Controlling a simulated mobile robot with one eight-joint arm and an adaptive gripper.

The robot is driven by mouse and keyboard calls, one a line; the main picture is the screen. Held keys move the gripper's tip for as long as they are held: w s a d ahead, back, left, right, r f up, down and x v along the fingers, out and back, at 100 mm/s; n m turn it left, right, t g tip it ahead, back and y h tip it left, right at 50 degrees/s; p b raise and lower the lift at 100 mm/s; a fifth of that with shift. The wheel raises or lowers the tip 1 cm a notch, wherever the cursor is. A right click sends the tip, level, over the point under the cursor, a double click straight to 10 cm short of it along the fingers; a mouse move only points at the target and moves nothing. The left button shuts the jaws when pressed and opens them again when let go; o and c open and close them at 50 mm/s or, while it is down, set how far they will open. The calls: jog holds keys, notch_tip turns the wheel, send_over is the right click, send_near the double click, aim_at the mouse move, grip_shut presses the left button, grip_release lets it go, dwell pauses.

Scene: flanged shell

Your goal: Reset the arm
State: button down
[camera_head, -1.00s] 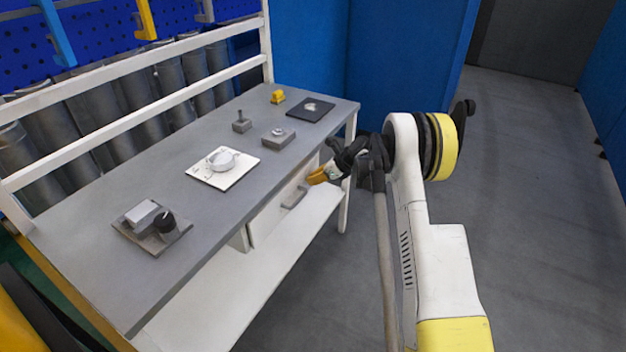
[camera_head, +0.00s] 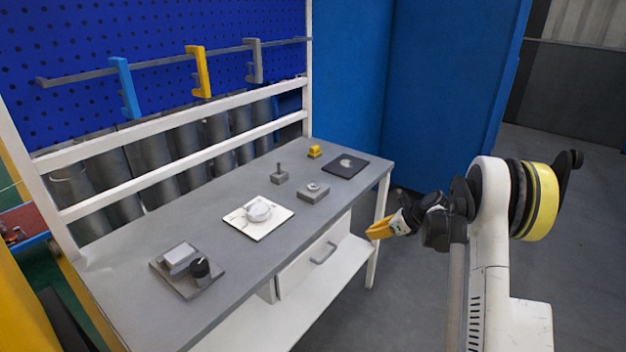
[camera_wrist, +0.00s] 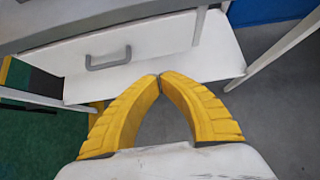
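My gripper (camera_head: 372,235) is at the front right side of the workbench, beside the bench's edge and below its top. In the wrist view its two yellow fingers (camera_wrist: 160,78) meet at the tips, with nothing between them. It points toward the white drawer (camera_head: 310,263) under the bench top. The drawer and its grey handle (camera_wrist: 108,60) also show in the wrist view, apart from the fingers. The drawer looks closed.
The grey bench top (camera_head: 215,232) carries a white plate with a round part (camera_head: 258,212), a base with a black knob (camera_head: 200,268), a grey block (camera_head: 313,192), a black plate (camera_head: 345,165) and a small yellow part (camera_head: 314,152). Floor on the right is clear.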

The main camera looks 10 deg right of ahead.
jog(key=s+a+r+n+g+h, duration=0.1)
jog(key=s+a+r+n, duration=0.55)
jog(key=r, duration=0.35)
jog(key=s+a+r+n+h, duration=0.2)
jog(key=s+a+r+n, duration=0.45)
jog(key=r, duration=0.25)
jog(key=s+a+n+h, duration=0.1)
jog(key=s+a+n, duration=0.2)
jog(key=s+n, duration=0.4)
jog(key=s+a+r+n+t+h, duration=0.1)
jog(key=s+a+n, duration=0.3)
jog(key=s, duration=1.3)
jog(key=shift+n+h, duration=0.3)
jog(key=shift+n, duration=1.9)
